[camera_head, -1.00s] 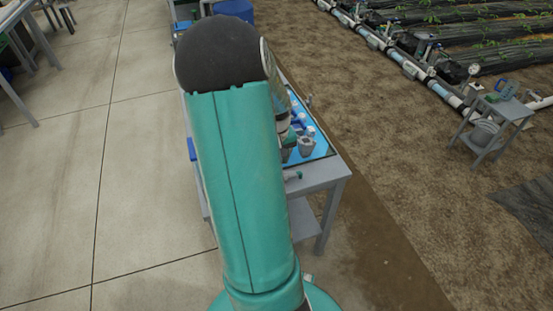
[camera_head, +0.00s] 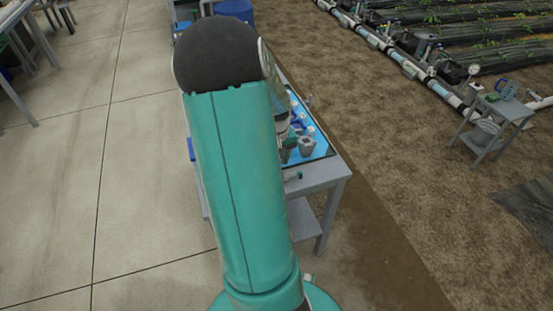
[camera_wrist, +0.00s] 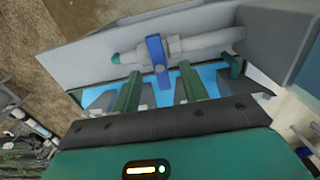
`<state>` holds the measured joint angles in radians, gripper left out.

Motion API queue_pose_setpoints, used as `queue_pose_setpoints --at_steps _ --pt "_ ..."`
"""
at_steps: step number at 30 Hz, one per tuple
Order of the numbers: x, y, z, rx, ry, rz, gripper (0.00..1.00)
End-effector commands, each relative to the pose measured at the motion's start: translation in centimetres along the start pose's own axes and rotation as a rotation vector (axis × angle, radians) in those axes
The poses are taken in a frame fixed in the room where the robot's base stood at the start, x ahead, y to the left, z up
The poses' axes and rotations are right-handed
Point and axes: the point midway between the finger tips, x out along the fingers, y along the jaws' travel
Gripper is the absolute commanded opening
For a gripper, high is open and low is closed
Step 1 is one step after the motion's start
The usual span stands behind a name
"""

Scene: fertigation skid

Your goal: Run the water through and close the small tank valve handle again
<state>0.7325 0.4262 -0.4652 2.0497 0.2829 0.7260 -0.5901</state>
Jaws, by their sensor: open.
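In the wrist view, a blue valve handle (camera_wrist: 155,50) sits on a pale pipe (camera_wrist: 195,43) that runs across a grey box-like part (camera_wrist: 88,58). The handle's lower end points toward my gripper. My gripper (camera_wrist: 161,76) has its two green fingers apart, one to each side of the handle's lower end. In the head view, my own arm hides the handle and most of the workplace. No running water can be made out.
A grey table (camera_head: 325,178) bears a blue panel (camera_head: 322,149) with several small fittings. A small grey stand (camera_head: 497,118) is at the far right on soil. Concrete floor (camera_head: 60,190) at left is clear. Planted rows lie at the upper right.

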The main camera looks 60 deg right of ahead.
Motion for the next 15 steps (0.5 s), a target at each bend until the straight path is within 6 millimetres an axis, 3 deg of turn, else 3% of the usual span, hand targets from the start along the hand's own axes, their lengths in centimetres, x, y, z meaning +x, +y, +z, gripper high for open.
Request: queue_pose_setpoints --at_steps 15 --pt "2.8 0.0 0.1 0.002 -0.003 -0.001 0.44"
